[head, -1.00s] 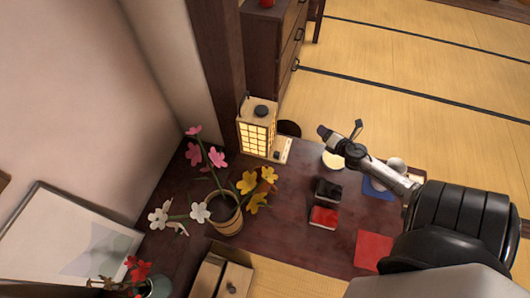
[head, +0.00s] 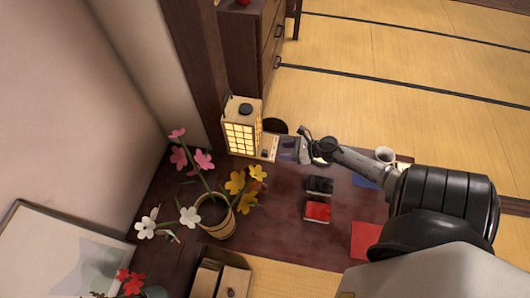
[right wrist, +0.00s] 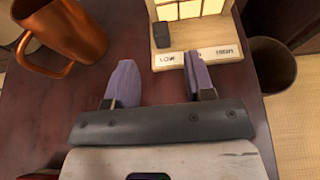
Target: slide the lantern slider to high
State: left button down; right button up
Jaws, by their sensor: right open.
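The lit paper lantern (head: 240,137) stands at the back of the dark table, and its base plate (head: 269,147) sticks out to the right. In the right wrist view the base (right wrist: 210,53) is marked LOW on the left and HIGH on the right. The dark slider knob (right wrist: 162,36) stands at the LOW side. My right gripper (right wrist: 160,76) is open and empty, in front of the base. Its right finger overlaps the label strip between the two words; its left finger is left of LOW. Contact with the knob is not visible. My left gripper is not in view.
A copper mug (right wrist: 65,38) stands left of the gripper. A dark round bin (right wrist: 272,68) is beyond the table edge at right. A flower pot (head: 215,216), a black box (head: 319,185) and a red box (head: 317,211) stand on the table. A white cup (head: 385,155) is at right.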

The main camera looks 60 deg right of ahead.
aim_at(266, 151)
jog(key=b+x, duration=0.2)
jog(key=x, duration=0.7)
jog(key=shift+c, duration=0.5)
jog(key=c, duration=0.4)
grip_shut()
jog(key=d+b, duration=0.1)
jog(key=w+d+b, duration=0.1)
jog(key=d, duration=0.1)
jog(key=d+b, duration=0.2)
jog(key=shift+w+f, duration=0.3)
jog(key=shift+f, duration=0.05)
jog(key=d, duration=0.1)
jog(key=w+d, duration=0.1)
jog(key=d+b, duration=0.1)
jog(key=d, duration=0.1)
jog(key=shift+w+d+r, duration=0.1)
jog(key=shift+w+r, duration=0.05)
jog(key=shift+r, duration=0.15)
jog(key=shift+f, duration=0.1)
